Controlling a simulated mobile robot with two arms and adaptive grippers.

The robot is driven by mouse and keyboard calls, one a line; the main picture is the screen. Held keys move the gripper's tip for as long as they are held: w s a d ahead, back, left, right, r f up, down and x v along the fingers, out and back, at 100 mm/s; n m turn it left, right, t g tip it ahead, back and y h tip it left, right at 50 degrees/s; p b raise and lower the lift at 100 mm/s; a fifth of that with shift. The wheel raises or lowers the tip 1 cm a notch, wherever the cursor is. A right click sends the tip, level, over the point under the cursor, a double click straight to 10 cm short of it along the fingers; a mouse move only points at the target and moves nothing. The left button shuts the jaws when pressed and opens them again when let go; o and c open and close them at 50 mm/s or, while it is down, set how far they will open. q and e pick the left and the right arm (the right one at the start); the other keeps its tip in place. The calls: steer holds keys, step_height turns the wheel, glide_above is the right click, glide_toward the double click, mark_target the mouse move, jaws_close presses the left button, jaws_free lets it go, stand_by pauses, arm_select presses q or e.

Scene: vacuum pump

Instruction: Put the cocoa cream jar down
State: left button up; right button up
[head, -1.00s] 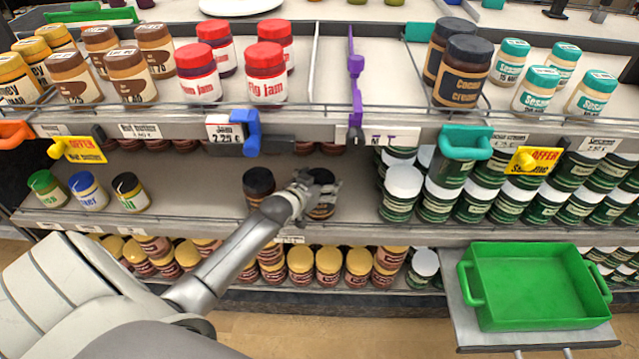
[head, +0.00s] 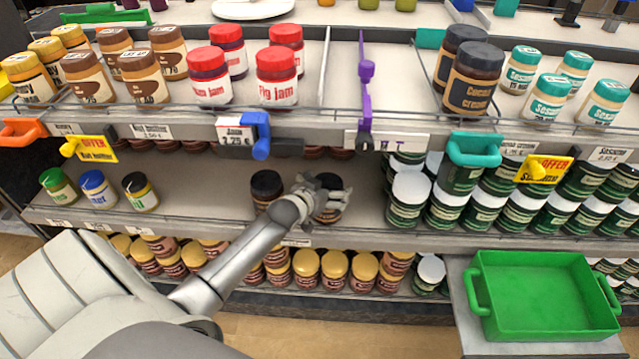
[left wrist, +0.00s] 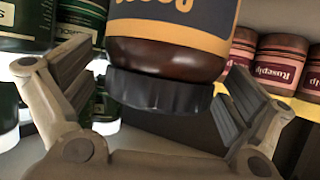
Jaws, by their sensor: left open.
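A cocoa cream jar (head: 326,214) with a dark lid is upright on the middle shelf, right of another dark-lidded jar (head: 266,188). My left gripper (head: 325,192) is at this jar and partly hides it. In the left wrist view the same jar (left wrist: 165,60) appears lid down, between the spread fingers of my left gripper (left wrist: 160,80). The fingers are open, one on each side, with a gap visible near the lid. The contact of its base with the shelf is hidden. My right gripper is not in view.
More cocoa cream jars (head: 472,80) stand on the top shelf. Green-labelled jars (head: 408,200) with white lids are stacked to the right of my gripper. Small jars (head: 98,190) stand at the left. A green tray (head: 476,292) sits at the lower right. Shelf space left of the dark-lidded jars is clear.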

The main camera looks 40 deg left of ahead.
arm_select(q)
steer(key=p+v, duration=0.1)
steer(key=v, duration=1)
steer(key=shift+s+r, duration=0.15)
steer(key=shift+s, duration=0.15)
steer(key=s+d+f+g, duration=0.15)
steer(key=s+f, duration=0.35)
steer(key=f, duration=0.5)
steer(key=s+d+f+m+g, duration=0.1)
steer(key=s+f+g, duration=0.3)
steer(key=f, duration=0.6)
steer(key=s+d+f+g, duration=0.1)
steer(key=s+f, duration=0.5)
steer(key=f, duration=0.4)
steer(key=s+d+f+m+g, duration=0.1)
steer(key=s+d+f, duration=0.2)
steer(key=s+f, duration=0.2)
steer(key=s+d+f+m+g+h, duration=0.1)
steer(key=s+f, duration=0.4)
steer(key=s, duration=0.7)
steer(key=s+d+f+g, duration=0.3)
steer(key=s+d+f, duration=0.2)
steer(key=s, duration=0.4)
steer(key=shift+s+f+m, duration=0.2)
steer(key=shift+f+m, duration=0.1)
steer(key=shift+m, duration=0.1)
steer(key=shift+p, duration=0.3)
step_height(320, 180, up, 5)
steer(key=p, duration=0.4)
steer(key=shift+p, duration=0.35)
